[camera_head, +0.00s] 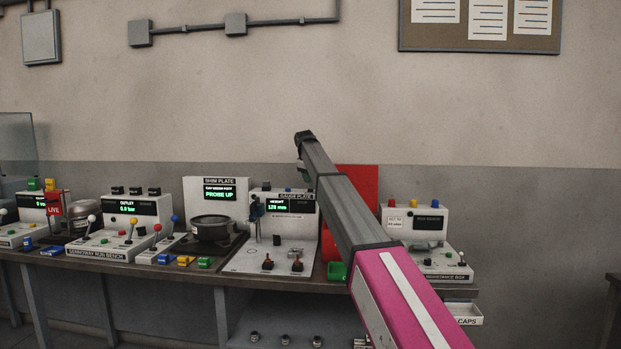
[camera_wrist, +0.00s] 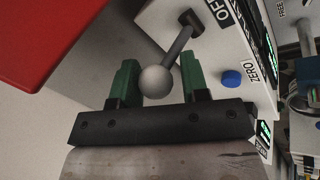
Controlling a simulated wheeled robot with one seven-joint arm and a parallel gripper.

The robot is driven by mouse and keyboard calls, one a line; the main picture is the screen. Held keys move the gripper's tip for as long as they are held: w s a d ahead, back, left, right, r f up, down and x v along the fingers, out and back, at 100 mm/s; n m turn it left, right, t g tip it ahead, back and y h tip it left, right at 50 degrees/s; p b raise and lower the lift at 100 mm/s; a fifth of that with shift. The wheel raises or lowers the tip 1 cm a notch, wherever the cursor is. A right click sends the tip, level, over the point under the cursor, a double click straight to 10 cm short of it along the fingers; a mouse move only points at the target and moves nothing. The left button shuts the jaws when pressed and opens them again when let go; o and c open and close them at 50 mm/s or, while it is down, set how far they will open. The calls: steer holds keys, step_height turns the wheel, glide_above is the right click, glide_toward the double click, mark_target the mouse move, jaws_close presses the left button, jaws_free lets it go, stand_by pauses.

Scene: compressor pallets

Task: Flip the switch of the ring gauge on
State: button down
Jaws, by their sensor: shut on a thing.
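In the wrist view, my gripper (camera_wrist: 160,82) has its two green fingers on either side of a lever switch (camera_wrist: 180,46) and is shut on it. The switch has a grey shaft and a round pale ball knob. Its dark base sits on a white box (camera_wrist: 240,50) beside an "OFF" label. A blue button with a "ZERO" label is on the same box. No name of the ring gauge is readable in either view.
In the head view, a red panel (camera_head: 362,185) stands behind my arm. A black pot (camera_head: 211,228) and several consoles line the bench. A white resistance bench unit (camera_head: 428,222) stands at right.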

steer(key=s+t, duration=0.2)
steer(key=t, duration=0.2)
steer(key=shift+s+d+r+t, duration=0.15)
steer(key=shift+s+d+t, duration=0.15)
steer(key=shift+s, duration=0.1)
steer(key=t, duration=0.1)
steer(key=s+t, duration=0.1)
steer(key=t, duration=0.1)
steer(key=shift+s+a+f+m+h, duration=0.1)
steer(key=shift+s+f+m+h, duration=0.1)
steer(key=shift+s+m+h, duration=0.1)
steer(key=shift+s+f+t, duration=0.1)
steer(key=shift+s+t, duration=0.1)
steer(key=shift+t, duration=0.6)
steer(key=c, duration=0.8)
jaws_free()
